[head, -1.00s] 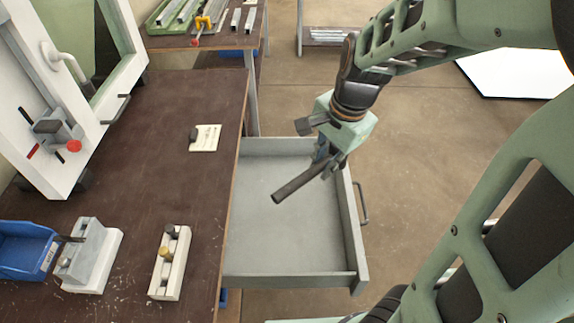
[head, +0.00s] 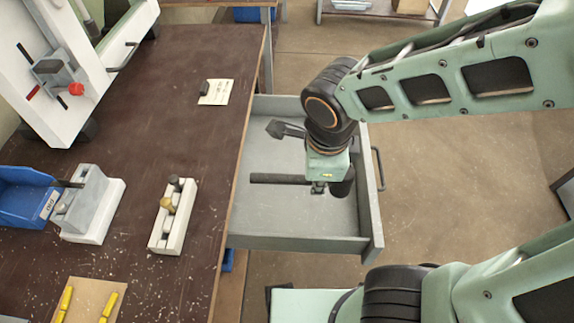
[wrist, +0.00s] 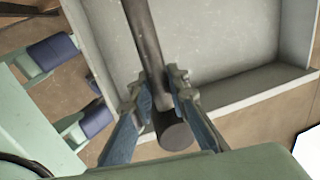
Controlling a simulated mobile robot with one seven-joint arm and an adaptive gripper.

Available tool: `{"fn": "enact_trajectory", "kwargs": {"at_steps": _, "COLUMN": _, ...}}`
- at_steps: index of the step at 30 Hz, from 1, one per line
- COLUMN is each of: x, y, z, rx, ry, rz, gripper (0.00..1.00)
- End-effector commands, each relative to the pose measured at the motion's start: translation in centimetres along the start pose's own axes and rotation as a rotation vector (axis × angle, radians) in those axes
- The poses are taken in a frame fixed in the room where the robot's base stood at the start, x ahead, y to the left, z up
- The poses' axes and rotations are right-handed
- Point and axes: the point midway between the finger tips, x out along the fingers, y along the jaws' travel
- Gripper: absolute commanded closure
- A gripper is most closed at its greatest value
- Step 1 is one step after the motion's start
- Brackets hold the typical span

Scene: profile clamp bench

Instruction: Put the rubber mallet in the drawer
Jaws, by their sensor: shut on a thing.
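The rubber mallet shows as a dark rod (head: 275,178) in the head view, level and pointing left from my gripper (head: 318,187). In the wrist view the dark rod (wrist: 146,40) runs between the two blue-grey fingers of my gripper (wrist: 162,92), which is shut on it; its round near end lies just past the fingers. The grey drawer (head: 290,243) is pulled open at the bench's right side and looks empty. The mallet is over the drawer's interior. I cannot tell how high it is above the drawer floor (wrist: 210,35). My wrist hides part of the mallet.
The brown bench (head: 180,80) lies left of the drawer. On it are a white clamp block (head: 168,222), a grey-white fixture (head: 92,205), a blue bin (head: 22,222) and a paper card (head: 222,92). Open floor (head: 450,170) lies to the right.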

Motion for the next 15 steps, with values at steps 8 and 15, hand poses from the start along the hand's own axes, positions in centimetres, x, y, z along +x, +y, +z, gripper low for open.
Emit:
{"fn": "enact_trajectory", "kwargs": {"at_steps": 8, "x": -0.02, "y": 0.11, "z": 0.54, "rx": 0.012, "ry": 0.001, "rz": 0.015, "gripper": 1.00}}
{"fn": "enact_trajectory", "kwargs": {"at_steps": 15, "x": 0.47, "y": -0.57, "z": 0.92, "rx": 0.011, "ry": -0.005, "rz": 0.019, "gripper": 1.00}}
